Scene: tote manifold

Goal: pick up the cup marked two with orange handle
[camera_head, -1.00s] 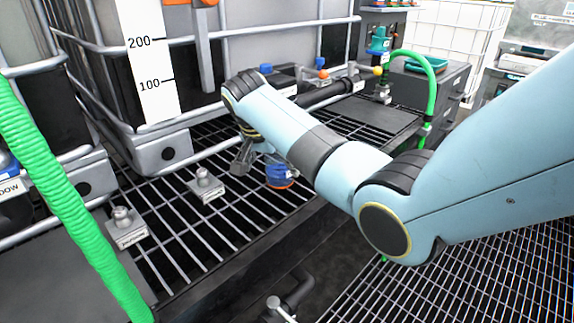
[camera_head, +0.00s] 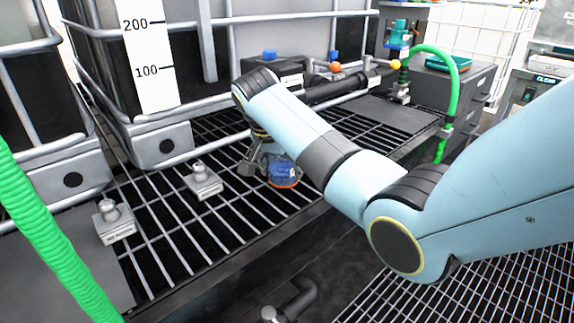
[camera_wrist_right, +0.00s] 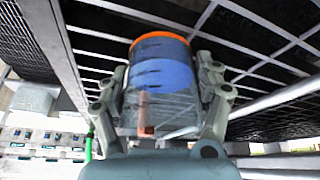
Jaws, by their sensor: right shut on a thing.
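The cup is a small blue and clear vessel with an orange band (camera_head: 284,173), over the dark grating just below my right forearm. In the right wrist view the cup (camera_wrist_right: 163,76) fills the middle, with its orange band at the far end and an orange strip, seemingly the handle, on its near side. The number two cannot be read. My right gripper (camera_head: 262,163) is shut on the cup; its fingers (camera_wrist_right: 163,92) sit on both sides of it. Whether the cup touches the grating cannot be told. My left gripper is not in view.
Two grey knobbed blocks (camera_head: 203,181) (camera_head: 115,222) stand on the grating left of the cup. Caged totes (camera_head: 160,146) stand behind. A green hose (camera_head: 50,235) crosses the left side; another green hose (camera_head: 455,85) bends at the right, near the pipe manifold (camera_head: 345,84).

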